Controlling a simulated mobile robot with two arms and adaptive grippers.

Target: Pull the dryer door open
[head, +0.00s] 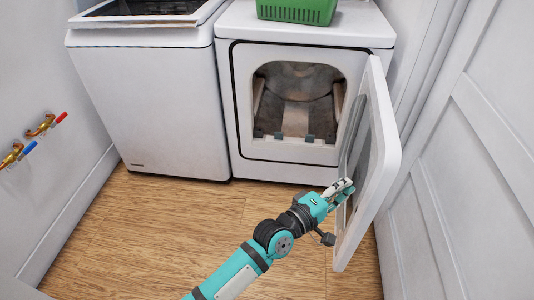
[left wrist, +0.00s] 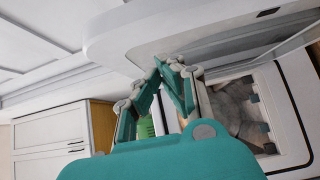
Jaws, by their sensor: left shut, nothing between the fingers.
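The dryer (head: 235,90) stands at the back, right of the washer, and its drum opening (head: 297,100) is in plain view. The dryer door (head: 378,160) is swung wide open toward the right, standing out from the dryer front. My left gripper (head: 346,188) is shut and empty at the inner face of the door, near its free edge; whether it touches the door I cannot tell. In the left wrist view the closed fingers (left wrist: 165,68) show in front of the door (left wrist: 130,32), with the drum opening (left wrist: 235,105) behind. My right gripper is not in view.
A white washer (head: 145,100) stands left of the dryer. A green basket (head: 297,10) sits on the dryer. Taps with red and blue handles (head: 40,128) are on the left wall. A white panelled surface (head: 480,150) is close on the right. The wood floor (head: 165,235) is clear.

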